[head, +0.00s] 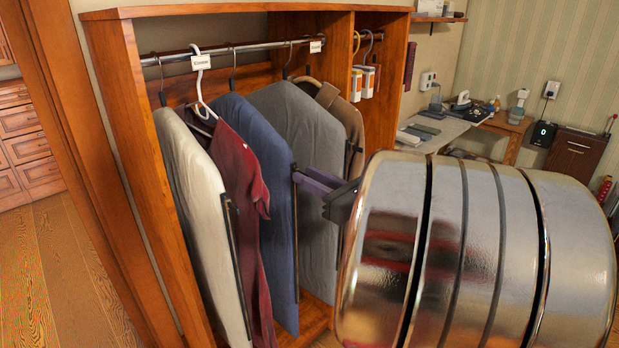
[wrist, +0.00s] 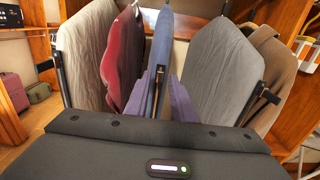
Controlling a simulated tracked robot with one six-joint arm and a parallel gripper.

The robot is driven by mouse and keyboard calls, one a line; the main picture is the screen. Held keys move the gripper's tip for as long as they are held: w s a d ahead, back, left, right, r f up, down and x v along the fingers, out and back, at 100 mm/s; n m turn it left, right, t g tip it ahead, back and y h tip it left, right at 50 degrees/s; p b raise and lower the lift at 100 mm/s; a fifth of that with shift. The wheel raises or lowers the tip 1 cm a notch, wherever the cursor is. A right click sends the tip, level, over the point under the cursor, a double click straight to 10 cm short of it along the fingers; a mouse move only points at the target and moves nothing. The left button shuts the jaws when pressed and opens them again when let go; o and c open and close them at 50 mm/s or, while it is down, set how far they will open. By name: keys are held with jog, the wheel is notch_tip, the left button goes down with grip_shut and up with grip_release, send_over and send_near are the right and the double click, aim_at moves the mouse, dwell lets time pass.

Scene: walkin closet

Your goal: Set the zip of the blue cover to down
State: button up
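The blue cover (head: 262,185) hangs from the rail between a dark red garment and a grey cover.
A white cover (head: 190,190) and the dark red garment (head: 240,170) hang to the left. The grey cover (head: 300,125) and a brown jacket (head: 350,120) hang close on the right. The wooden closet side (head: 125,120) bounds the left.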

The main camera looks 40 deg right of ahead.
jog(key=shift+w, duration=0.1)
jog(key=shift+c, duration=0.2)
grip_shut()
dwell(1.1)
